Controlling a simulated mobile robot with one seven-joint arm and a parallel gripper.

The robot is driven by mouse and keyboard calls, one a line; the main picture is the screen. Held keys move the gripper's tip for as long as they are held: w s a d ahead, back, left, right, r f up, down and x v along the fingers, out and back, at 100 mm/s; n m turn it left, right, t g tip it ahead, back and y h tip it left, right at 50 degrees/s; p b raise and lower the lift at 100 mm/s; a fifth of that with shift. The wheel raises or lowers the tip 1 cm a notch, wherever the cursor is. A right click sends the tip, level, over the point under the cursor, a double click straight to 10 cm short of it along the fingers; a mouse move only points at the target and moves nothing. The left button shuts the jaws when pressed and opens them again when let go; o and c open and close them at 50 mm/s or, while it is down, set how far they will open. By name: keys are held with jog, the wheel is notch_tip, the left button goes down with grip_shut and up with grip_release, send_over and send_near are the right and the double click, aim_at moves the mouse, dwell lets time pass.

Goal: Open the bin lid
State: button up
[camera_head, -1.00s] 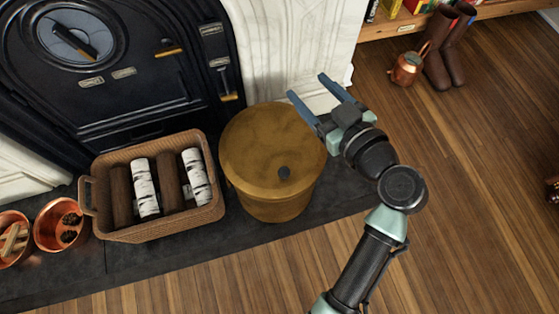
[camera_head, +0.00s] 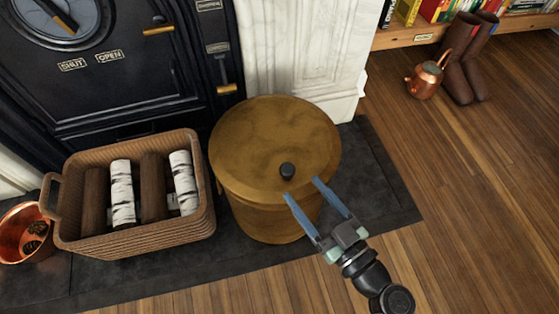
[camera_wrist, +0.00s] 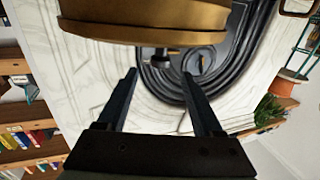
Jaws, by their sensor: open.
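The bin (camera_head: 268,222) is a round brass-coloured container on the dark hearth. Its lid (camera_head: 260,135) is on, with a small dark knob (camera_head: 287,170) near the front edge. My gripper (camera_head: 302,189) is open and empty. In the head view its blue fingers point up and left toward the knob, just to the lower right of it, and appear apart from it. In the wrist view the bin's rim (camera_wrist: 150,32) crosses the top of the picture, beyond the open fingertips (camera_wrist: 160,74).
A wicker basket (camera_head: 140,239) of logs stands close to the bin's left, with a copper bucket (camera_head: 18,238) beyond it. The black stove (camera_head: 120,110) and white marble surround (camera_head: 296,60) are behind. Boots (camera_head: 470,60) and a copper kettle (camera_head: 425,80) stand right. Floor at right is clear.

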aim_at(283, 164)
jog(key=b+x, duration=0.3)
jog(key=x, duration=0.7)
grip_shut()
dwell(1.2)
